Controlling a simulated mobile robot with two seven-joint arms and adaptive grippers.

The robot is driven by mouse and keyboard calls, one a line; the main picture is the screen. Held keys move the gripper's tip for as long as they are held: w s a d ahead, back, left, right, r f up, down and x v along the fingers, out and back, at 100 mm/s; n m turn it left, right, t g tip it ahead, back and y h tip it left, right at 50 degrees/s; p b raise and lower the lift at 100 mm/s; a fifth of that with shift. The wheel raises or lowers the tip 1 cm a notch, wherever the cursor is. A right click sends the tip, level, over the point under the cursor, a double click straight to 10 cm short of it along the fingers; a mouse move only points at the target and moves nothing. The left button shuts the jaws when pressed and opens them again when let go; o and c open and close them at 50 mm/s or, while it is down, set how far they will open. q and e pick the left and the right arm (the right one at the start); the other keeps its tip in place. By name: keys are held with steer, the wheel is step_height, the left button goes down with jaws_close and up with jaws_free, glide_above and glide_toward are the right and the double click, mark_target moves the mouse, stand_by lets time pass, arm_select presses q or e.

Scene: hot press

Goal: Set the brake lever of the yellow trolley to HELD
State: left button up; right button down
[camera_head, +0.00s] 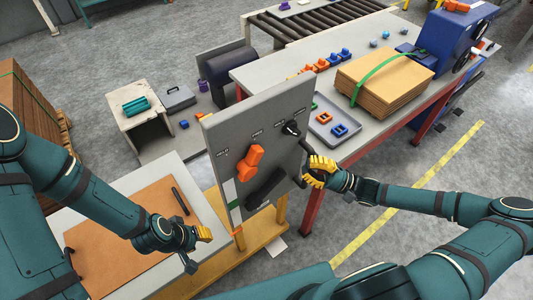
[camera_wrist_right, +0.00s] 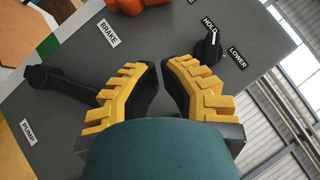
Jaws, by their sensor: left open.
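The grey upright panel (camera_head: 230,118) of the yellow trolley (camera_head: 255,242) stands mid-view. The orange brake lever (camera_head: 250,160) is on its face; small labels near it are too blurred to read surely. In the right wrist view only part of the orange lever (camera_wrist_right: 142,4) shows at the top edge, by the BRAKE label (camera_wrist_right: 109,33). My right gripper (camera_head: 312,168) is at the panel's right edge, apart from the lever; its yellow fingers (camera_wrist_right: 161,66) are separated with nothing between them. My left gripper (camera_head: 196,246) is open and empty, low left of the panel.
A black pump handle (camera_head: 266,187) and a black HOLD/LOWER knob (camera_head: 291,128) are also on the panel. A table with an orange-brown mat (camera_head: 120,225) lies under my left arm. A bench (camera_head: 375,134) with a grey tray and cardboard stack stands behind right.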

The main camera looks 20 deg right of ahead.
mark_target(250, 163)
steer(key=s+a+r+x, duration=0.1)
steer(key=s+x, duration=0.1)
steer(key=x, duration=1)
steer(key=shift+a, duration=0.3)
steer(key=shift+r, duration=0.1)
